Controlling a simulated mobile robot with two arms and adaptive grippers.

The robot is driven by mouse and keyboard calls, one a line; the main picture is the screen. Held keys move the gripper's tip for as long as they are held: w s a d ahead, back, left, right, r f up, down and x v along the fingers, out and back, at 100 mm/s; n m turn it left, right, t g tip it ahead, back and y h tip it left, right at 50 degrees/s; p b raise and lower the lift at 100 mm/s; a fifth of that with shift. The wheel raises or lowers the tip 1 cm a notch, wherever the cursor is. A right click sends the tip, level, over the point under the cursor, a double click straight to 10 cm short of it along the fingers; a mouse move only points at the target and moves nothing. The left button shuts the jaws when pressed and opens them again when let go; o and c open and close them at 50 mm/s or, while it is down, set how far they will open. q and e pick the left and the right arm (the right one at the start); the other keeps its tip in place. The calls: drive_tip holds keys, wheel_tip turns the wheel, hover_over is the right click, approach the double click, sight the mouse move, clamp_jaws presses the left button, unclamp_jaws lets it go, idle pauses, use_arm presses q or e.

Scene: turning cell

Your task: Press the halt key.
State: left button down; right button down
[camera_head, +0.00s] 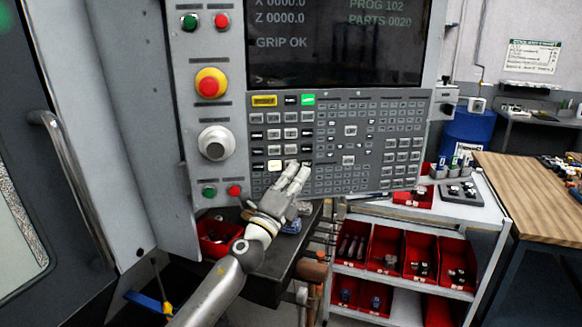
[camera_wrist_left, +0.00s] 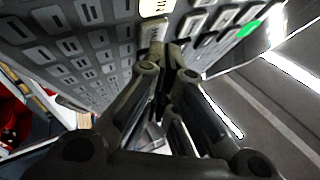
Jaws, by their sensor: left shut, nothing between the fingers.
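The control panel's keypad (camera_head: 330,140) has rows of small grey keys below the screen. Its labels are too small to read, so I cannot tell which key is the halt key. A pale lit key (camera_head: 275,164) is low on the left side of the keypad, and it shows at the top of the wrist view (camera_wrist_left: 157,7). My left gripper (camera_head: 299,168) is shut and empty, with its fingertips at the lower left keys. In the wrist view the fingertips (camera_wrist_left: 170,50) are close to a grey key beside the lit one; contact cannot be told. My right gripper is out of view.
A green lit key (camera_head: 308,99) and a yellow key (camera_head: 264,100) top the keypad. A red emergency button (camera_head: 210,84) and a grey knob (camera_head: 216,143) are left of it. A cart (camera_head: 489,213) with red bins stands below right.

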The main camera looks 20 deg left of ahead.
use_arm(q)
drive_tip(key=shift+w+a, duration=0.15)
drive_tip(key=shift+w, duration=0.1)
idle(0.7)
drive_tip(key=shift+s+r, duration=0.1)
drive_tip(key=shift+s+d, duration=0.35)
drive_tip(key=shift+s, duration=0.25)
drive_tip(key=shift+d+p, duration=0.1)
drive_tip(key=shift+p, duration=0.2)
drive_tip(key=s, duration=0.1)
drive_tip(key=s+d+p, duration=0.1)
drive_tip(key=s, duration=0.1)
drive_tip(key=s+d+p, duration=0.1)
drive_tip(key=shift+s+d, duration=0.1)
drive_tip(key=shift+s, duration=0.1)
idle(0.5)
